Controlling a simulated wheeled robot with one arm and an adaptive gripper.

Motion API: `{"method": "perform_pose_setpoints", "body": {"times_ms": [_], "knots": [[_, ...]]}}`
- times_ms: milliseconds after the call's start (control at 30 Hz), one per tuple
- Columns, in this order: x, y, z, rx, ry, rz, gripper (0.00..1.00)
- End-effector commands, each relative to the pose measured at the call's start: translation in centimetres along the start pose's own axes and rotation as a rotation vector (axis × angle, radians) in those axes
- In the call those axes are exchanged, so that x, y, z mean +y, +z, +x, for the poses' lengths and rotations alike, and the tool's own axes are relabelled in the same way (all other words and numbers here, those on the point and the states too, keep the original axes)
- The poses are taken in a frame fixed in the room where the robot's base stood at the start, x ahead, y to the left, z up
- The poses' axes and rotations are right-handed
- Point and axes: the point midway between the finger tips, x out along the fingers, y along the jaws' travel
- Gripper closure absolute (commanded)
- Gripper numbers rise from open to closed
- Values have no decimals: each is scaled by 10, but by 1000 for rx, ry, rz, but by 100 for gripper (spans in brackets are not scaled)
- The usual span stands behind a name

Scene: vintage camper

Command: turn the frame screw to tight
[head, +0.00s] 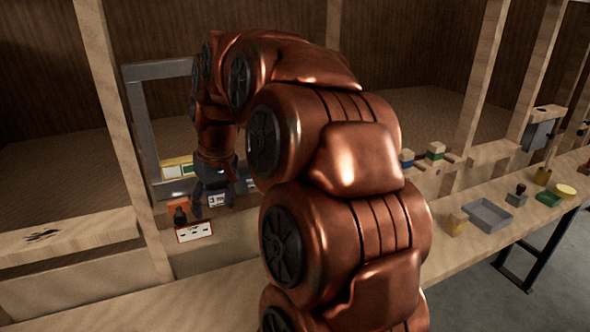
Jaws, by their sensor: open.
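A grey metal frame (143,120) stands upright at the left, behind my arm. My copper arm covers its right side. My gripper (212,200) is open and points down in front of the frame's lower part, with its dark fingers spread. A white label with dark figures shows between and beside the fingers. I cannot make out the frame screw; it may be hidden behind my gripper or arm. A dark knob (180,215) on an orange-backed mount stands just left of my gripper, apart from it.
A white marked panel (193,232) sits below the knob. Wooden posts (110,95) stand around.

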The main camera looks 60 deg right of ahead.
Motion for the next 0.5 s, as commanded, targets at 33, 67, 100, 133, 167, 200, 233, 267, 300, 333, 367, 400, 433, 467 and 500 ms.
{"method": "perform_pose_setpoints", "body": {"times_ms": [33,67,100,133,167,200,233,267,300,333,367,400,433,467,500], "knots": [[28,-15,-3,30,6,42,37],[44,-21,-6,46,10,62,37],[66,-30,-11,69,17,91,37],[83,-35,-14,84,23,112,37],[100,-39,-17,99,30,132,37],[123,-44,-23,123,41,160,37],[140,-46,-26,136,48,181,37],[156,-47,-28,148,55,199,37],[176,-48,-33,167,66,224,37],[190,-48,-36,179,74,241,37],[202,-47,-38,187,81,255,37],[218,-46,-41,198,91,274,37],[228,-45,-43,205,98,286,37],[236,-44,-45,212,103,296,37],[246,-42,-47,218,109,308,37]]}}
